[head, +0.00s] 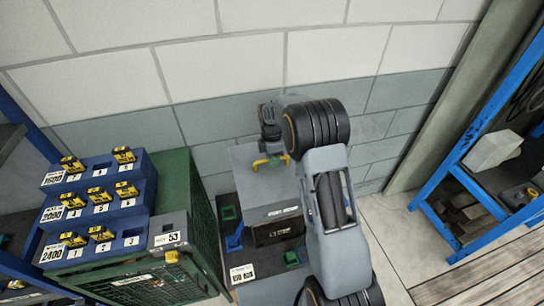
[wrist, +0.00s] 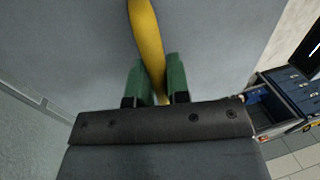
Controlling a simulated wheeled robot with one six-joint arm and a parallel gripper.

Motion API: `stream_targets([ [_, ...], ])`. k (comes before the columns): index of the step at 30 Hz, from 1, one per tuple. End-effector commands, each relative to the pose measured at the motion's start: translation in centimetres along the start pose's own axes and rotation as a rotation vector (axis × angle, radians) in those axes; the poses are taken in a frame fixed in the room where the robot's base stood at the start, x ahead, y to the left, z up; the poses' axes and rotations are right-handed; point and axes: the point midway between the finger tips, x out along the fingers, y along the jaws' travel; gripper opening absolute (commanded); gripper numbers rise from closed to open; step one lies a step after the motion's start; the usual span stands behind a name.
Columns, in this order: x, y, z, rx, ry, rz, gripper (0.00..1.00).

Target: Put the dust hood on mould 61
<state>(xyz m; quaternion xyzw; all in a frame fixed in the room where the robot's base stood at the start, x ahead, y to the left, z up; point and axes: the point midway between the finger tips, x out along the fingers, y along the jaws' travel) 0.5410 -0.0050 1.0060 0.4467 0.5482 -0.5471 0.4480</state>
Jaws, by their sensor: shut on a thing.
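The dust hood (head: 262,185) is a plain grey box with a yellow handle (head: 262,162) on top. In the wrist view its grey top (wrist: 220,40) fills most of the picture. My gripper (wrist: 157,80) has its two green fingers shut on the yellow handle (wrist: 146,35), one on each side. In the head view, a dark block with a white label (head: 275,232) shows directly below the hood's front edge. It seems to be the mould, but its number is too small to read. I cannot tell whether the hood touches it; my arm hides its right side.
The dark base (head: 262,262) around the block carries green and blue corner pieces. A green cabinet (head: 190,200) with blue stepped racks (head: 100,200) of yellow-tagged items stands close on the left. A blue shelf frame (head: 480,195) stands right. The block wall (head: 230,80) is close behind.

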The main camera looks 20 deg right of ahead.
Motion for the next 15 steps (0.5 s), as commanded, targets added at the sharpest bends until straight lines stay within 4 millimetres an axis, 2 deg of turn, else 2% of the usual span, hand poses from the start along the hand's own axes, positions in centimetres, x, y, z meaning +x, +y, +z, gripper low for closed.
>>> stream_targets([
  [15,2.9,0.6,0.0,0.0,0.0,0.0,0.0],
])
